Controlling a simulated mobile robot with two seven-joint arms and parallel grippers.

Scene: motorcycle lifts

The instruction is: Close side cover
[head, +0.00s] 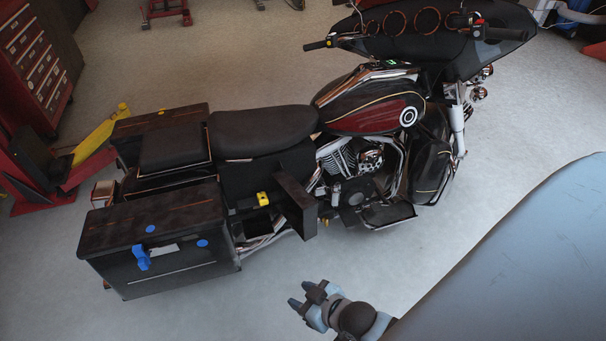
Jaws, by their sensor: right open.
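A black and dark red motorcycle (262,135) stands across the middle of the head view, its front at the right. Its side cover (296,206) is a dark panel below the seat that stands swung out from the body. Behind it is an opening with a small yellow part (263,198) at its upper edge. My right gripper (304,297) is open and empty, low in the view. It is below the side cover and clear of it, over the floor. My left gripper is not in view.
A black side case (160,270) with a blue latch (142,257) sits at the rear of the motorcycle. A red tool cabinet (38,65) and red lift parts (88,172) are at the left. The grey floor between my right gripper and the motorcycle is clear.

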